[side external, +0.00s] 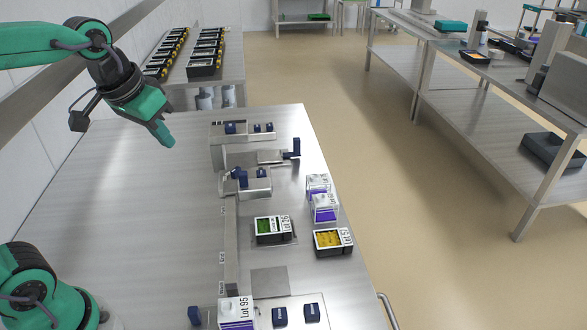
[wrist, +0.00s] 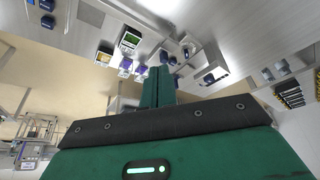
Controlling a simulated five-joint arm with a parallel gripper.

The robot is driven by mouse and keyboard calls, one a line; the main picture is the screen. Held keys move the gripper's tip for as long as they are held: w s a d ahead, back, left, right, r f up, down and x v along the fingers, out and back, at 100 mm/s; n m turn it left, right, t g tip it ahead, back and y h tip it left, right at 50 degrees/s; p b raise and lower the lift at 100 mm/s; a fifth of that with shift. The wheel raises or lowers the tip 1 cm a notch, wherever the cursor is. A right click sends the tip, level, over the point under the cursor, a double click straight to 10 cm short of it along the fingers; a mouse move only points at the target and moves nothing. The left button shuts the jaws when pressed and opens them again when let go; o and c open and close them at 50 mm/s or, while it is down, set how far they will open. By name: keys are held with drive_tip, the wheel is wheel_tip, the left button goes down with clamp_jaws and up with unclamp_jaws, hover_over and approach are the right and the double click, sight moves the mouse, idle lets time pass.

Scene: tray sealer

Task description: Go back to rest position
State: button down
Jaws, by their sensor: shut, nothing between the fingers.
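My gripper (side external: 164,137) is green and shut with nothing in it. In the side external view it hangs in the air above the left part of the steel table (side external: 120,215), left of the tray sealer (side external: 235,150) and apart from everything. In the wrist view the gripper's closed fingers (wrist: 158,85) point away from the camera, and the sealer (wrist: 205,65) shows beyond them. A tray with green contents (side external: 270,229) sits on the sealer's front section. A tray with yellow contents (side external: 333,241) lies to its right.
Two clear-topped purple boxes (side external: 324,207) stand at the table's right side. A Lot 95 box (side external: 236,312) stands at the front. Rows of black trays (side external: 205,55) fill a bench at the back. The table's left part is clear.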

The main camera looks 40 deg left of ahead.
drive_tip(key=s+f+t, duration=0.1)
drive_tip(key=s+f, duration=0.3)
drive_tip(key=s, duration=0.3)
drive_tip(key=shift+s+d+m, duration=0.15)
drive_tip(key=shift+d+m, duration=0.05)
drive_tip(key=shift+m, duration=0.1)
idle(0.8)
